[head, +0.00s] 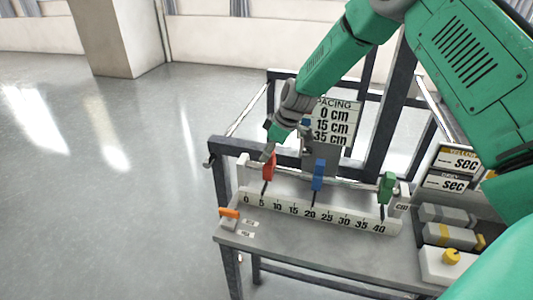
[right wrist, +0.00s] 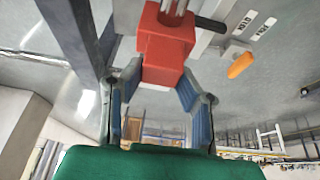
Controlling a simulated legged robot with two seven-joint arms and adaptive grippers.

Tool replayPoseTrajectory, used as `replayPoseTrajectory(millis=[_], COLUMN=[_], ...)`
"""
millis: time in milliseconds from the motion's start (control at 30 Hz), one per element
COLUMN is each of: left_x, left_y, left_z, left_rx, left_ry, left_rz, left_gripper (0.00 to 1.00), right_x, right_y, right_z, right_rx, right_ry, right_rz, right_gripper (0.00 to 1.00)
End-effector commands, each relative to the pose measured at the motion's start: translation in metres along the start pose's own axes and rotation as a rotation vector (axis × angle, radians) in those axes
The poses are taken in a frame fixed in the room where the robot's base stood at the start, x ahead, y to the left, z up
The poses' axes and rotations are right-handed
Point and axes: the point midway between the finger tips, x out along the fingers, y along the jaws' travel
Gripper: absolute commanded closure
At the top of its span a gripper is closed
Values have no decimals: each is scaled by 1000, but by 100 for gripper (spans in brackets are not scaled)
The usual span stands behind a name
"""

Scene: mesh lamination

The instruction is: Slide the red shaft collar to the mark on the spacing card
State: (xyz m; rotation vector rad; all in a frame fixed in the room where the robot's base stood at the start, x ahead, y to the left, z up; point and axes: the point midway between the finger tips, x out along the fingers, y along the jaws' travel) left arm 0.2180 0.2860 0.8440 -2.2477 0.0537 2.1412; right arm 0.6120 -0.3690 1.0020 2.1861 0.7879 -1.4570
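The red shaft collar (head: 268,168) sits near the left end of the rail, its pointer by the 5 on the numbered scale (head: 318,212). My right gripper (head: 269,152) reaches down to its top. In the right wrist view, the fingers (right wrist: 160,84) lie on either side of the red collar (right wrist: 167,45), close to its sides; firm contact cannot be told. The spacing card (head: 331,122) reads 0 cm, 15 cm and 35 cm; a blue patch shows beside 15 cm, and my arm covers part of its left side. My left gripper is not in view.
A blue collar (head: 318,175) stands near 20 and a green collar (head: 386,186) near 40 on the same rail. An orange-handled piece (head: 229,213) lies at the bench's left end. Grey blocks (head: 447,235) and a yellow button (head: 451,257) stand at the right.

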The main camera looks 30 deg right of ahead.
Motion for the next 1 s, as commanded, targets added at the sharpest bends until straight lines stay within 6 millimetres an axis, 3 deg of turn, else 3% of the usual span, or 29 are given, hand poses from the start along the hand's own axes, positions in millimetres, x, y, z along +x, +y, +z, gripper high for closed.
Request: replayPoseTrajectory(millis=[233,567,867,900,933,1000], left_x=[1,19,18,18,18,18], left_y=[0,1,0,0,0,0], left_z=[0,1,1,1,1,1], left_rx=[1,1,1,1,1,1], left_ry=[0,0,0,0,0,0], left_rz=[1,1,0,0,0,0], left_gripper=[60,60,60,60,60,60], right_x=[3,27,26,26,26,25], right_y=[-5,-3,-4,-5,-5,-4], right_z=[0,-49,-49,-49,-49,-49], right_rx=[1,1,3,3,3,3], right_ry=[-2,-6,-6,-6,-6,-5], right_rz=[-18,-13,-19,-20,-20,-19], right_gripper=[100,100,100,67,56,53])
